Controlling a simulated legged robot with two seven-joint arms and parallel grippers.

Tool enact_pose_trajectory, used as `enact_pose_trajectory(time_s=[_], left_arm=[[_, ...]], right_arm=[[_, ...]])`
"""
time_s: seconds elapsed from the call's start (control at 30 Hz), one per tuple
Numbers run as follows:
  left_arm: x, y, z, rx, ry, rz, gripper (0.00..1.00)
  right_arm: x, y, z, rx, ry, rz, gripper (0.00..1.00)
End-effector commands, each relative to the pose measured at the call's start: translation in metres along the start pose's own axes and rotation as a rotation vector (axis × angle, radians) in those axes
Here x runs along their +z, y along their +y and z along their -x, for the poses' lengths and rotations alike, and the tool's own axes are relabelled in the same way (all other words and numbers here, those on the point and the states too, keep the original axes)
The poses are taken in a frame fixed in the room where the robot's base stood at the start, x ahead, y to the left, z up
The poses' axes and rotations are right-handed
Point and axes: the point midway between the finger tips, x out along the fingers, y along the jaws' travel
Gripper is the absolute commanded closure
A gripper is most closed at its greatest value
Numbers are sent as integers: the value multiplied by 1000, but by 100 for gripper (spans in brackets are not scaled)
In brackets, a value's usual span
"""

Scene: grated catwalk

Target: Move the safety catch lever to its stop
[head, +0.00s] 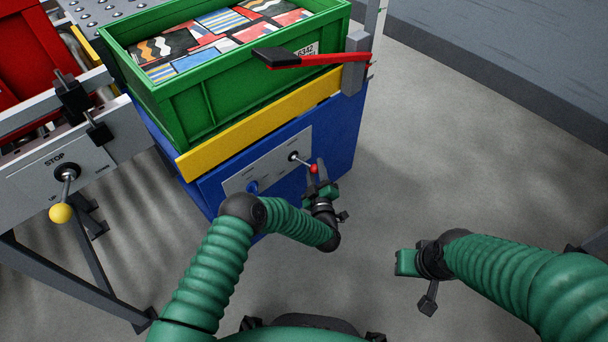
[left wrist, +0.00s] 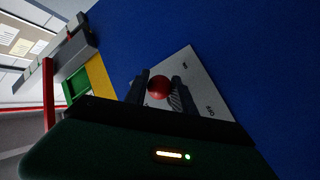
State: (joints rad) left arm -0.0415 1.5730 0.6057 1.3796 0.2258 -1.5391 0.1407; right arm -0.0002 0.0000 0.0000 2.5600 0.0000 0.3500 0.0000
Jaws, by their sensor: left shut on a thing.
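A small lever (head: 303,162) with a grey shaft and a red ball knob sticks out from a light grey panel (head: 268,168) on the blue cabinet. In the head view its shaft points right and slightly down. My left gripper (head: 317,172) is at the knob, its fingers shut on it. In the left wrist view the red knob (left wrist: 158,87) sits between the two dark fingers, and most of the shaft is hidden behind it. My right gripper (head: 406,262) hangs over the floor at the right, away from the cabinet; its fingers do not show clearly.
A red arm (head: 320,60) with a black grip reaches across the green crate (head: 215,110) above the cabinet. A lever with a yellow ball (head: 61,213) stands by a STOP label at left. A blue knob (head: 252,187) is on the panel. Floor at right is clear.

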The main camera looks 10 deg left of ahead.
Motion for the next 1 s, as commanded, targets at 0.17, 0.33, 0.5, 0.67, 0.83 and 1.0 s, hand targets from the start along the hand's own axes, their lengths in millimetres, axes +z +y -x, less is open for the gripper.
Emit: enact_pose_trajectory(time_s=[0.17,0.33,0.5,0.67,0.83,1.0], left_arm=[[2,2,-9,-71,84,-1,100],[2,5,-14,-115,127,0,100],[0,6,-16,-137,150,-1,100],[-1,6,-17,-141,155,-2,100],[-1,6,-17,-140,155,-2,100],[-2,6,-17,-140,156,-1,58]], right_arm=[[3,0,-14,0,0,0,67],[5,0,-20,0,0,0,67],[5,0,-22,0,0,0,67],[5,0,-22,0,0,0,67],[5,0,-22,0,0,0,67],[5,0,-22,0,0,0,67]])
